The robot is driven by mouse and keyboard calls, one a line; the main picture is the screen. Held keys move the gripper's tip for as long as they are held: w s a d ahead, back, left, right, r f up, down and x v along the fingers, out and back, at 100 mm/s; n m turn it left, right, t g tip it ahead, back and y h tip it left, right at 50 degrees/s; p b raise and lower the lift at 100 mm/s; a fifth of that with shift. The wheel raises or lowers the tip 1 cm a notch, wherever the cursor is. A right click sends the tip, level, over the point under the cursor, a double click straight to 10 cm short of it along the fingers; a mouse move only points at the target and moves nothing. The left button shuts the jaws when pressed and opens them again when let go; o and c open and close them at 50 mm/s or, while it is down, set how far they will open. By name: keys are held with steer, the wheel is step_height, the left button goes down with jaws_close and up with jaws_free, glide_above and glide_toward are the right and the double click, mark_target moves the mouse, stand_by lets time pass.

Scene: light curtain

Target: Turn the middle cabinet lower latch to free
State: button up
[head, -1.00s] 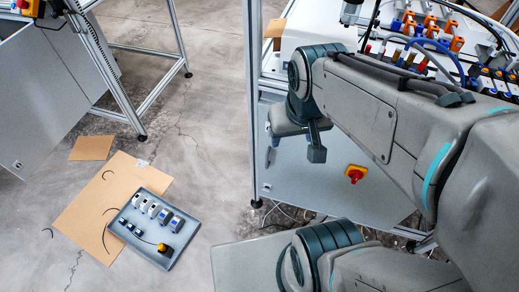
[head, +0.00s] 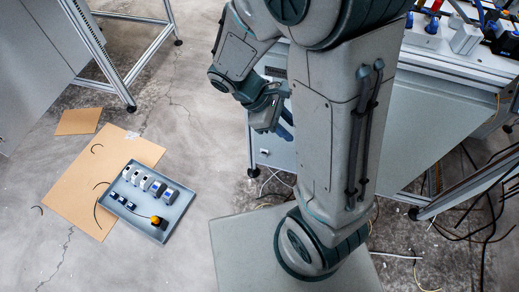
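The grey middle cabinet (head: 420,120) stands under the white worktop, partly hidden behind my arm. A small latch (head: 264,153) shows at the lower left of its front, near the left leg. My gripper (head: 272,122) is in front of the cabinet's left edge, above the latch in the picture. It points down and looks apart from the latch. The fingers are small, dark and partly overlapped by my own arm, so I cannot tell whether they are open or shut.
A grey tray of switches (head: 152,196) lies on cardboard (head: 75,190) on the floor at left. A smaller cardboard piece (head: 78,121) lies behind it. Another aluminium frame (head: 115,75) stands at upper left. Loose cables (head: 470,215) lie at lower right.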

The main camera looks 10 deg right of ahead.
steer(key=w+a+f+n+t+h+b, duration=0.25)
steer(key=f+n+t+h+b, duration=0.2)
steer(key=f+n, duration=0.6)
steer(key=w+a+f+n+t+h+b, duration=0.1)
steer(key=w+f+n+t+h+b, duration=0.45)
steer(key=f, duration=0.85)
steer(key=n+t+y+b, duration=0.8)
steer(key=n+t+b, duration=0.15)
steer(key=n, duration=1.05)
glide_toward(263, 155)
steer(key=f+x, duration=0.1)
steer(key=x, duration=0.7)
steer(key=shift+w+d+r+g, duration=0.15)
steer(key=shift+r+g, duration=0.15)
steer(key=shift+g, duration=0.15)
jaws_close()
